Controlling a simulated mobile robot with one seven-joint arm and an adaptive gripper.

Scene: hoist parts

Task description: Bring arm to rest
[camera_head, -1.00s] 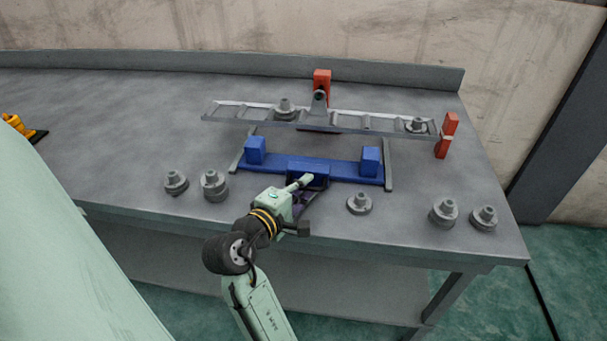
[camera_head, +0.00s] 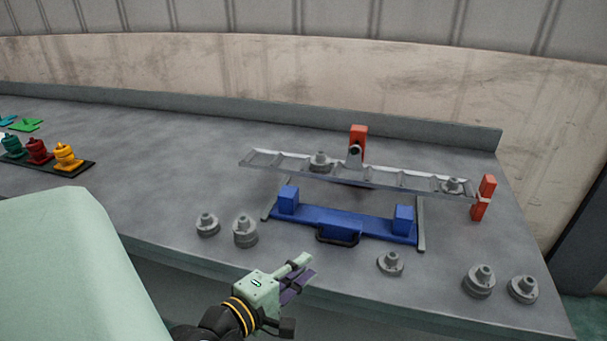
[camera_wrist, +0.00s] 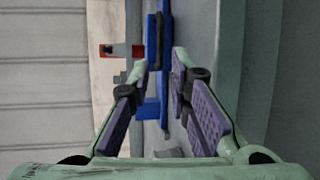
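My gripper (camera_head: 304,269) is above the front edge of the table, in front of the blue base and apart from it. In the wrist view my gripper (camera_wrist: 163,75) shows its two purple-padded fingers spread, with nothing between them. The blue base (camera_head: 365,222) has a block at each end and a dark handle (camera_head: 337,238) at its front. It also shows in the wrist view (camera_wrist: 166,60), beyond the fingers.
A grey tilted beam (camera_head: 380,178) on a red-topped post (camera_head: 357,140) carries two weights. A red upright (camera_head: 484,198) stands at its right end. Several grey weights (camera_head: 390,263) stand along the table front. Coloured weights (camera_head: 66,157) stand at the left.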

